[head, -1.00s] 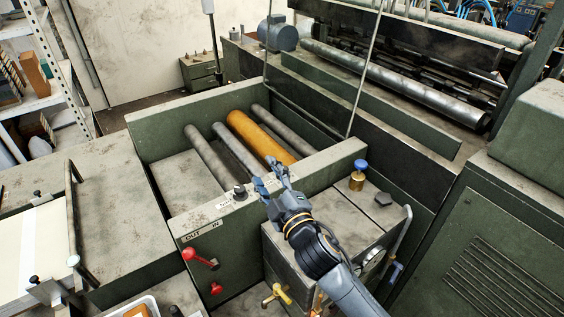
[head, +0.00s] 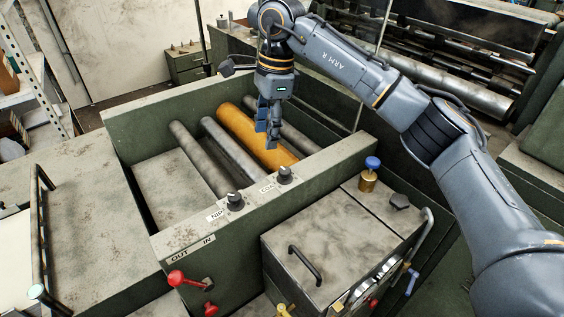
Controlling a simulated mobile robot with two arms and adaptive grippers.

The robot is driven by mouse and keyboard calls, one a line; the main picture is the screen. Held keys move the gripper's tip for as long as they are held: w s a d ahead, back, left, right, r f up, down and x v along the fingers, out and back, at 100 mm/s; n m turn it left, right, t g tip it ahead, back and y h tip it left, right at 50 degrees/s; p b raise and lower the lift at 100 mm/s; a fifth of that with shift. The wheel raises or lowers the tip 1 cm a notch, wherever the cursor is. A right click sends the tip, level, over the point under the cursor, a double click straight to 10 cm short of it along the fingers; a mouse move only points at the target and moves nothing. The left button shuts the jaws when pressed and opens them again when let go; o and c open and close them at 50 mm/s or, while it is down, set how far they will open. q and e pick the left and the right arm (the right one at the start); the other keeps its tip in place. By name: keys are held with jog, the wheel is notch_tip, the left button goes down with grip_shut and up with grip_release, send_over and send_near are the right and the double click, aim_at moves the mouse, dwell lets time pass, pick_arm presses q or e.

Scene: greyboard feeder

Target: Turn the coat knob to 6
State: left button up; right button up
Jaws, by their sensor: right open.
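The coat knob (head: 284,173) is a small black knob on top of the feeder's front wall, beside a white label (head: 268,187) that starts with "CO". Its setting is too small to read. A second black knob (head: 235,201) sits to its left with its own label (head: 216,214). My right gripper (head: 267,139) hangs fingers down over the rollers, behind the coat knob and apart from it. It is open and holds nothing. My left gripper is out of view.
An orange roller (head: 250,133) and grey rollers (head: 199,158) lie in the trough behind the wall. A blue-topped brass valve (head: 369,175) stands to the right. A lidded box with a black handle (head: 305,263) is in front, and a red lever (head: 188,279) is at lower left.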

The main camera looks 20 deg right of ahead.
notch_tip(320, 180, up, 2)
jog(key=h, duration=0.2)
send_over(285, 170)
notch_tip(285, 170, down, 12)
jog(key=p, duration=0.4)
jog(key=shift+f, duration=0.75)
grip_shut()
